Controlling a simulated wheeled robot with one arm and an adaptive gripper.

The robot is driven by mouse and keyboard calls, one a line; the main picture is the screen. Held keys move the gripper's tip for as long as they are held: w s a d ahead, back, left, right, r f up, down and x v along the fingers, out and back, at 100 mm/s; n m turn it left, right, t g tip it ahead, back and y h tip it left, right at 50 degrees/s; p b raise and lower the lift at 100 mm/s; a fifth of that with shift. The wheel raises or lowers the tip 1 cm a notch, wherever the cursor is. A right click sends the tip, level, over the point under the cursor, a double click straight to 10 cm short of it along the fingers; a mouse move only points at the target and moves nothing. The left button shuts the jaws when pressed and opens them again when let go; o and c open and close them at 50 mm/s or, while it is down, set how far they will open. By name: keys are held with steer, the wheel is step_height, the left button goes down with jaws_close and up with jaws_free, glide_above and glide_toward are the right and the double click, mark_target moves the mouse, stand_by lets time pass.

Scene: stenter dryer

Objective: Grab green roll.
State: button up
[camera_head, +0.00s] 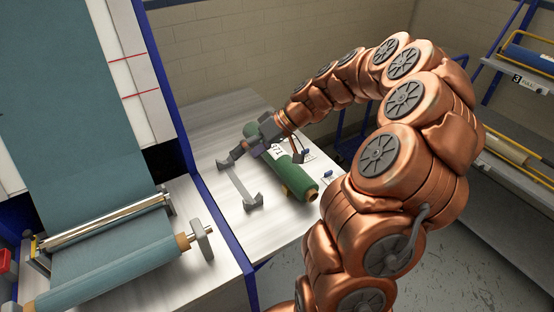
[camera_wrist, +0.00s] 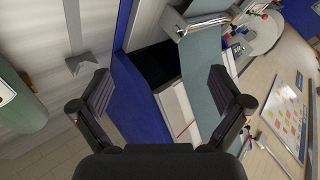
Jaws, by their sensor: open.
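The green roll (camera_head: 290,174) lies on the pale table, with a white label and a tan core end towards the front. In the wrist view, part of the green roll (camera_wrist: 20,108) shows at the left edge, outside the jaws. My gripper (camera_head: 248,152) is over the table by the far part of the roll and hides some of it. In the wrist view my gripper (camera_wrist: 161,78) has its two fingers wide apart with nothing between them. Whether it touches the roll cannot be told.
A grey bracket with a bar (camera_head: 240,188) stands on the table (camera_head: 212,118) left of the roll. The machine's blue frame edge (camera_head: 222,220) and a teal fabric roll (camera_head: 115,265) are further left. Shelves with rolls (camera_head: 515,130) stand at the right.

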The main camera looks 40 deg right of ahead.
mark_target(283, 154)
steer(key=d+f+t, duration=0.1)
steer(key=d, duration=0.3)
steer(key=w+d+f+m+t, duration=0.1)
steer(key=d+f, duration=0.1)
steer(key=d, duration=0.2)
steer(key=w+d+f+t, duration=0.1)
steer(key=d+f, duration=0.1)
steer(key=d, duration=0.2)
steer(key=shift+w+m+b, duration=0.15)
steer(key=shift+m+b, duration=0.15)
steer(key=shift+w+d+f+m+t+h+p, duration=0.15)
steer(key=shift+d+f+m+t+h, duration=0.2)
steer(key=shift+d+f, duration=0.7)
steer(key=shift+w+d+f+m+t+h+p, duration=0.15)
steer(key=shift+d+f+t, duration=0.3)
steer(key=shift+d+f, duration=0.6)
steer(key=shift+w+d+f+m+t+h+p, duration=0.1)
steer(key=shift+w+d+f+t+h+p, duration=0.2)
steer(key=shift+d+f, duration=0.75)
steer(key=shift+p+x, duration=0.8)
steer(key=shift+x, duration=1.25)
steer(key=shift+d+f, duration=0.1)
steer(key=shift+d, duration=0.1)
steer(key=c, duration=1.7)
